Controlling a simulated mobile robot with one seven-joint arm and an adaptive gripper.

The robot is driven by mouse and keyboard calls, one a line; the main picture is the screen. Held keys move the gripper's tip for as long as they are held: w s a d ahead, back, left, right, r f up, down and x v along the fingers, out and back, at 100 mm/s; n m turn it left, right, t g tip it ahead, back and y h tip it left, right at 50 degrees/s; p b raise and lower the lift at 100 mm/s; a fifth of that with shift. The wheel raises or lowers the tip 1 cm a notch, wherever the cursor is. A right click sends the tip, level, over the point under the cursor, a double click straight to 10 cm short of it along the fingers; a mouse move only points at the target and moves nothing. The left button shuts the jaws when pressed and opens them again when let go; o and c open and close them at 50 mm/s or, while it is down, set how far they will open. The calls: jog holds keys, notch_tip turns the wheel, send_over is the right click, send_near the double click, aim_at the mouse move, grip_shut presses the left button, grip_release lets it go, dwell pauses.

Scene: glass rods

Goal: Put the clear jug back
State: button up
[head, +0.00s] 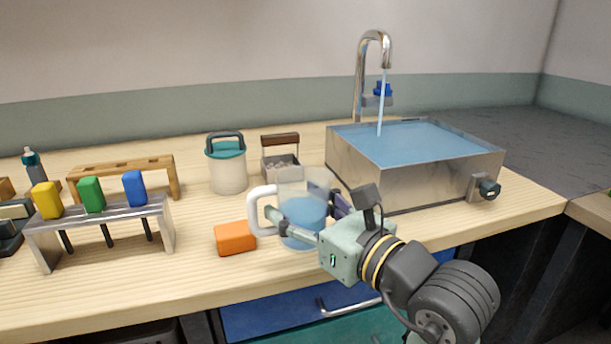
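The clear jug (303,186) has a white handle on its left side and holds blue water in its lower part. It is upright near the middle of the wooden counter, left of the steel sink. My gripper (304,214) reaches it from the right, with one finger in front of the jug and the other at its right side. The fingers are around the jug and look closed on it. I cannot tell whether the jug's base touches the counter.
The sink (400,170) is full of water and its tap (373,50) is running. An orange block (235,238) lies just left of the jug. A lidded canister (227,170) and a small handled box (281,160) stand behind. A metal rack (105,215) with coloured-handled tools stands left.

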jog(key=w+p, duration=0.1)
jog(key=p, duration=0.1)
jog(key=w+r+p, duration=0.1)
jog(key=p, duration=0.2)
jog(key=shift+d, duration=0.1)
jog(key=p, duration=0.2)
jog(key=w+p, duration=0.1)
jog(key=p, duration=0.1)
jog(key=shift+w+f, duration=0.15)
jog(key=shift+f, duration=0.15)
jog(key=w, duration=0.2)
jog(key=w+f, duration=0.1)
jog(key=w, duration=0.4)
jog(key=shift+d+f+p, duration=0.15)
jog(key=shift+d+p, duration=0.1)
jog(key=shift+p, duration=0.15)
jog(key=f, duration=0.1)
jog(key=w+f+p, duration=0.1)
jog(key=f, duration=0.1)
jog(key=shift+f, duration=0.35)
jog(key=shift+f, duration=0.2)
jog(key=o, duration=1.3)
